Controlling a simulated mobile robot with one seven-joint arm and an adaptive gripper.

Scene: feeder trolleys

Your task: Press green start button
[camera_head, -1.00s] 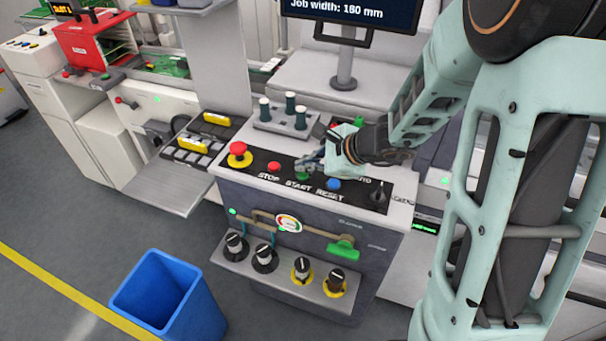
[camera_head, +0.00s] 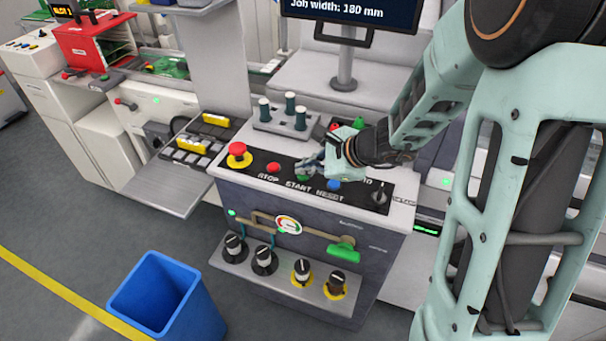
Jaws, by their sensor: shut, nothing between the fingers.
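The green start button (camera_head: 303,177) sits on the black control strip above the word START, between the red stop button (camera_head: 273,168) and the blue reset button (camera_head: 334,185). My gripper (camera_head: 304,168) is shut and empty, its fingertips right at the green button. The fingers cover part of the button, so I cannot tell whether they touch it or hover just above it. The control panel (camera_head: 228,168) is the sloped top of a grey cabinet.
A red mushroom button on a yellow base (camera_head: 238,155) is at the panel's left, and a black rotary knob (camera_head: 380,196) at its right. Grey-green pegs (camera_head: 300,117) stand behind. A monitor (camera_head: 350,15) is at the back. A blue bin (camera_head: 165,300) stands on the floor.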

